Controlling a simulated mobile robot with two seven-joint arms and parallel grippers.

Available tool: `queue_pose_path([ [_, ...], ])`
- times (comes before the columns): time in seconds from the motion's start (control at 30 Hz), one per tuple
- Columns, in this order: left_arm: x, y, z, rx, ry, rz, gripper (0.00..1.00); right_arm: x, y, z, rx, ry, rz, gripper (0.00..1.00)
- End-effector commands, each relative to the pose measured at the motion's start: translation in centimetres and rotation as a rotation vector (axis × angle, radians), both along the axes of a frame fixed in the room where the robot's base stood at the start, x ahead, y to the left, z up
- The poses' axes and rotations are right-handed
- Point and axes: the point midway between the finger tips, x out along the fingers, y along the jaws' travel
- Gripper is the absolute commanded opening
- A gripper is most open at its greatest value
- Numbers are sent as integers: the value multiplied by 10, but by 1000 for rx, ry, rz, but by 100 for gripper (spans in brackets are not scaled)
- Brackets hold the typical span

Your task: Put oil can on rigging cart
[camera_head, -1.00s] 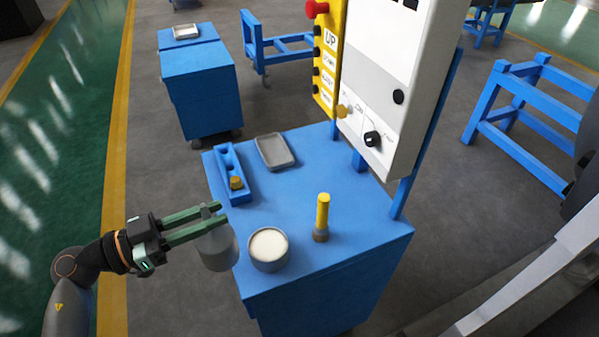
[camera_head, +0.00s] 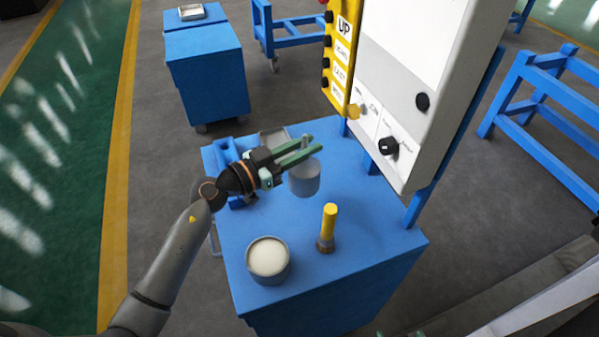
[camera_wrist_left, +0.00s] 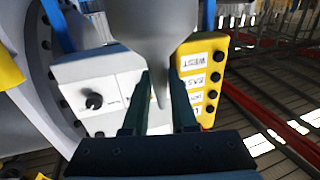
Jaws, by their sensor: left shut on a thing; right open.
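My left gripper (camera_head: 308,144) is shut on the grey oil can (camera_head: 304,180), at its narrow upper part. The can hangs below the fingers over the near blue cart (camera_head: 350,262), apart from its top as far as I can tell. In the left wrist view the can (camera_wrist_left: 155,25) tapers to a thin spout between the two dark fingers (camera_wrist_left: 160,95). Which blue cart is the rigging cart cannot be told for sure. Green tips of my right gripper (camera_head: 398,334) barely show, apart, at the bottom edge of the head view.
On the near cart stand an open tin with pale contents (camera_head: 268,258), a yellow-handled tool (camera_head: 328,228), a blue holder (camera_head: 226,152) and a grey tray (camera_head: 272,138) partly behind my gripper. A control box (camera_head: 405,110) rises at the right. Another blue cart (camera_head: 208,85) stands behind.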

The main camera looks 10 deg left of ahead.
Motion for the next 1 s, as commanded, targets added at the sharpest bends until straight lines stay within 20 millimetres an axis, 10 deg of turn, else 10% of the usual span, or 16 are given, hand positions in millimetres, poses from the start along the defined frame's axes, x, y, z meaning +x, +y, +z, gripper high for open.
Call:
queue_pose_path([
  [0.33, 0, 0, -50, -3, -1, 1, 0, 0, 0, -30, 0, 1, 0, 100],
  [0.8, 0, 0, -56, -2, -1, -1, 0, 0, 0, -29, 0, 1, 0, 100],
  [0.83, 0, 0, -57, -1, -1, -1, 28, 0, 0, -29, 0, 1, 0, 100],
  [1.0, 0, 0, -57, -1, -1, -1, 47, 0, 0, -29, 0, 0, 0, 100],
])
